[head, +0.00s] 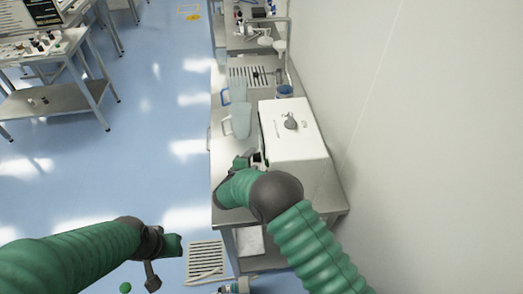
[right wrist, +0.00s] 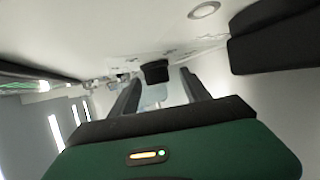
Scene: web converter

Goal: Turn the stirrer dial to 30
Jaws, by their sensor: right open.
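The stirrer looks like a white box (head: 305,150) on the steel bench, with a small grey knob (head: 291,122) on its top. In the right wrist view, a black dial (right wrist: 155,72) stands out from a pale panel with small, unreadable marks. My right gripper (head: 252,160) is at the left side of the box. It is open, and the dial shows between its two fingertips, apart from both. The depth between tips and dial is hard to judge. The dial's setting cannot be read. My left gripper (head: 162,258) hangs over the floor left of the bench, clear of everything.
Clear jugs (head: 238,120) stand on the bench (head: 228,190) behind my right gripper, with a blue-topped container (head: 284,91) behind the box. A wall (head: 430,140) closes off the right. Open blue floor (head: 150,140) lies left, with another steel table (head: 62,104) beyond.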

